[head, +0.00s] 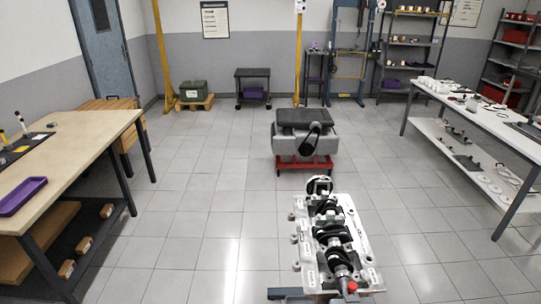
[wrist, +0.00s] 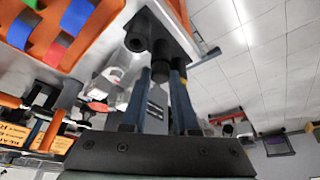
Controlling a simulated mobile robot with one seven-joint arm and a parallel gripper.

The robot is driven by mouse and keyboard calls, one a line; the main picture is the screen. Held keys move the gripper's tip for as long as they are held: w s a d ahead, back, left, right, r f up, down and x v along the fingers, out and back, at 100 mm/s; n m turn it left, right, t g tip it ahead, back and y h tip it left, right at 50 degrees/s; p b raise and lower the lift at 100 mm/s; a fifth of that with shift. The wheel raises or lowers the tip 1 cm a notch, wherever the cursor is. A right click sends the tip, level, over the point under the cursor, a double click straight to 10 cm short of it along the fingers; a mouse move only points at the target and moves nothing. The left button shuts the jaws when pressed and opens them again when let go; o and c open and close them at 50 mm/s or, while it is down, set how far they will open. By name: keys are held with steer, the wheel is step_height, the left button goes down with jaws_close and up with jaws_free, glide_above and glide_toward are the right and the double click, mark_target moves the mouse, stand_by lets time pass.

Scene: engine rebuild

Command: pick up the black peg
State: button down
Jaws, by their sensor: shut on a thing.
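My gripper (wrist: 163,80) shows only in the wrist view, with its two blue-grey fingers reaching up from the dark gripper body. The fingers are close together and shut on a black peg (wrist: 161,50), whose round end shows between and just beyond the fingertips. Another black round end (wrist: 137,41) sits to the left of it. Both are close to a dark block (wrist: 172,20) at the top; I cannot tell whether the held peg still touches it. My gripper does not show in the head view, and I cannot make out the peg there.
Orange-handled tools lie at left. In the head view, a crankshaft in an engine block (head: 308,262) stands ahead, with a wooden bench (head: 85,130) left and a white table (head: 495,120) right.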

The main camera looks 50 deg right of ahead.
step_height(320, 180, up, 10)
steer(key=p, duration=0.8)
steer(key=shift+p, duration=0.4)
steer(key=shift+f, duration=0.15)
